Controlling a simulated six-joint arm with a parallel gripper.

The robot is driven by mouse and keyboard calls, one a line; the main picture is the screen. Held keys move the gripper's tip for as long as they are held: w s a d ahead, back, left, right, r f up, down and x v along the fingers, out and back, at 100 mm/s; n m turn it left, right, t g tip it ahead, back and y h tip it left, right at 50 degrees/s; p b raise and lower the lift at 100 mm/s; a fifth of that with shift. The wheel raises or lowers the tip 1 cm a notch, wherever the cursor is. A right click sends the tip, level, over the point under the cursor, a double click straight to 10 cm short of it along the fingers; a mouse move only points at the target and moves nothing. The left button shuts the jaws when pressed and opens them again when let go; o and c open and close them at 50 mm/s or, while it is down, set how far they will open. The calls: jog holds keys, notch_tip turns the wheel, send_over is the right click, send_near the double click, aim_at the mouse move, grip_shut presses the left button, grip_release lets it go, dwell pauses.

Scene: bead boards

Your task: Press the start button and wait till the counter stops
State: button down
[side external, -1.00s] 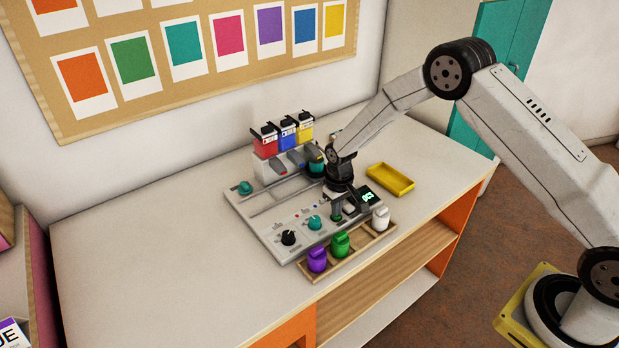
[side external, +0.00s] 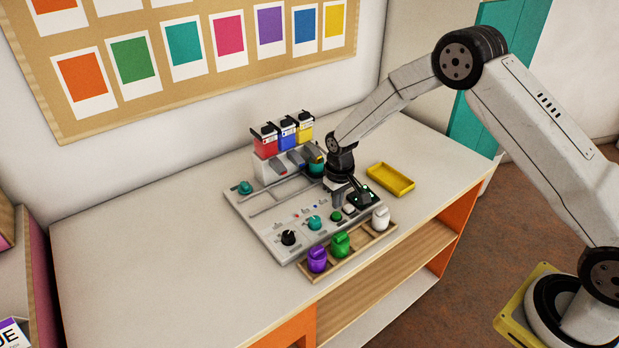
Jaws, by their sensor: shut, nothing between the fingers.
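The grey board (side external: 268,228) lies on the table. A round green button (side external: 336,215), likely the start button, shows on it near the front right edge. My gripper (side external: 341,203) is shut and empty, just above and behind the green button and apart from it. The counter's small dark display (side external: 371,199) is right of my gripper and largely covered by it; its digits cannot be read.
Teal knobs (side external: 314,222) and a black knob (side external: 288,238) stand on the board. A wooden tray (side external: 328,265) with purple, green and white pieces lies along its front. Red, blue and yellow containers (side external: 287,134) stand behind. A yellow tray (side external: 391,180) lies right. The table's left is clear.

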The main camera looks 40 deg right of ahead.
aim_at(339, 216)
jog(key=shift+r, duration=2)
jog(key=shift+r, duration=0.1)
jog(key=s+r+t, duration=0.1)
jog(key=s+r, duration=0.4)
jog(key=s, duration=0.6)
jog(key=s+r+t, duration=0.1)
jog(key=s+r, duration=0.4)
jog(key=s, duration=0.6)
jog(key=shift+s+d+r+t, duration=0.2)
jog(key=shift+s+d+t, duration=0.1)
jog(key=shift+s+d, duration=0.1)
jog(key=shift+w, duration=0.25)
dwell(1.3)
